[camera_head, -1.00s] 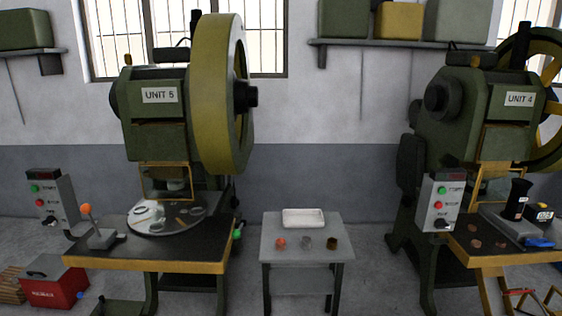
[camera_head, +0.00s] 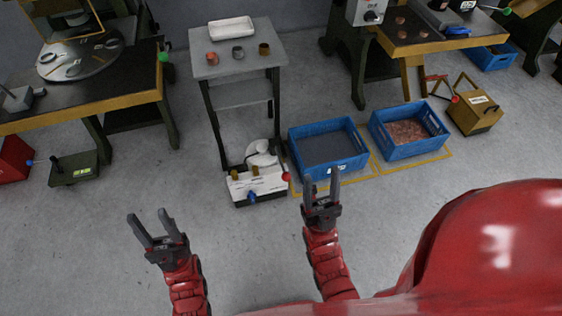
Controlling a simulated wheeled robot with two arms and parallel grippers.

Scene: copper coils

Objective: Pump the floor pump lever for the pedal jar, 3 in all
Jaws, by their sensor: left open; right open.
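A white unit (camera_head: 258,187) with brass fittings, a blue knob and a red ball (camera_head: 286,176) at its right end stands on the floor by the small table. A rounded white object is behind it. I cannot tell for certain which parts are the pump lever and the pedal jar. A dark green pedal-like unit (camera_head: 75,168) with a blue ball lies on the floor at the left. My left gripper (camera_head: 148,217) is open and empty, below and left of the white unit in the picture. My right gripper (camera_head: 320,180) is open and empty, right of the red ball and apparently apart from it.
Blue crates stand on the floor: one dark inside (camera_head: 328,168), one holding copper pieces (camera_head: 405,153). A yellow box (camera_head: 475,118) is beyond them. The small grey table (camera_head: 240,65) carries a white tray and three small cups. Floor at the lower left is clear.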

